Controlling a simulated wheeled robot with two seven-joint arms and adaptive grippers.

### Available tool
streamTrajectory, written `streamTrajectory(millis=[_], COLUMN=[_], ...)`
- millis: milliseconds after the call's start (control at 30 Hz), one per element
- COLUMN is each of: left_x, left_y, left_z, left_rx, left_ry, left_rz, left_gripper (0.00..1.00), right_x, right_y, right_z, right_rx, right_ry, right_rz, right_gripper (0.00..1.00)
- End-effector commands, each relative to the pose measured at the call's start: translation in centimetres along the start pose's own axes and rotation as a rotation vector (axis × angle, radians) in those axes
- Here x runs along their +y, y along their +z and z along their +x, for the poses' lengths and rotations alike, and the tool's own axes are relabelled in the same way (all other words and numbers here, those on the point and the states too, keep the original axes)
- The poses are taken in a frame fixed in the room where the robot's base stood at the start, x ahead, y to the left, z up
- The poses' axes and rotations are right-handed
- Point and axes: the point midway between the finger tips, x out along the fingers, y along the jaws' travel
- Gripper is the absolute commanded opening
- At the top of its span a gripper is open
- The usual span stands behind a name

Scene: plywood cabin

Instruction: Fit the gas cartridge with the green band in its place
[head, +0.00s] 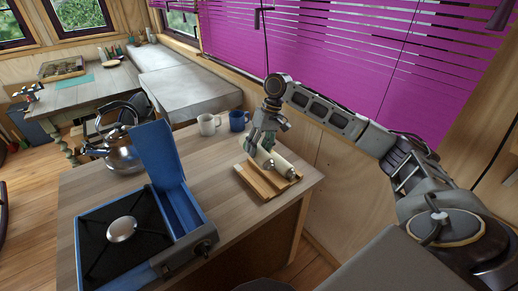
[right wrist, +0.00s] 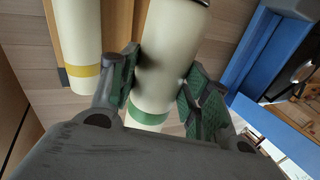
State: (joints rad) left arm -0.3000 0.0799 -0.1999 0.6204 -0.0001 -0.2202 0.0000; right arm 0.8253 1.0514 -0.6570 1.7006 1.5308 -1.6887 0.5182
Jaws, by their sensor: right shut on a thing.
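My right gripper (head: 261,143) is over the wooden rack (head: 247,177) on the counter, its fingers closed around the cream cartridge with the green band (right wrist: 165,70). The green band shows low between the fingers in the right wrist view. I cannot tell whether this cartridge still touches the rack. A second cream cartridge, with a yellow band (right wrist: 78,50), lies beside it; it also shows in the head view (head: 283,166). The blue camping stove (head: 203,236) stands at the counter's left. Its lid (head: 158,153) is raised and its long side bay (head: 183,212) looks empty. My left gripper is out of view.
A steel kettle (head: 124,152) stands behind the stove. A white mug (head: 208,124) and a blue mug (head: 239,121) stand at the counter's back edge. Bare counter (head: 222,190) lies between stove and rack. The raised lid stands up as an obstacle.

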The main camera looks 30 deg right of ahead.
Motion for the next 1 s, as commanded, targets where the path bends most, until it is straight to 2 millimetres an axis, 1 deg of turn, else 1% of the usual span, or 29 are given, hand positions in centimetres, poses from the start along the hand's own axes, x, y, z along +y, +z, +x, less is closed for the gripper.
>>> streamTrajectory(millis=[67, 133, 233, 333, 633, 1000], left_x=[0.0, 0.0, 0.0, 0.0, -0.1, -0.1], left_y=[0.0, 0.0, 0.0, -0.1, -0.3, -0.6], left_z=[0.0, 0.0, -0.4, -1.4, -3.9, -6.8], left_rx=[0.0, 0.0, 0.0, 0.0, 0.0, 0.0], left_ry=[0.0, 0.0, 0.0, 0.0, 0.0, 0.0], left_rz=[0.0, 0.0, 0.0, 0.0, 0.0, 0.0], left_gripper=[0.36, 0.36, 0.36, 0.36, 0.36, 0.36], right_x=[0.6, 0.3, -0.6, -1.9, -5.6, -9.7], right_y=[-1.0, -1.7, -2.4, -2.7, -2.4, -0.6], right_z=[-0.2, -0.2, -0.1, 0.2, 1.5, 3.2], right_rx=[0.021, 0.03, 0.033, 0.031, 0.017, 0.001], right_ry=[-0.003, -0.004, -0.004, -0.004, -0.003, -0.002], right_rz=[0.058, 0.085, 0.097, 0.095, 0.054, 0.004], right_gripper=[0.13, 0.13, 0.13, 0.13, 0.13, 0.13])
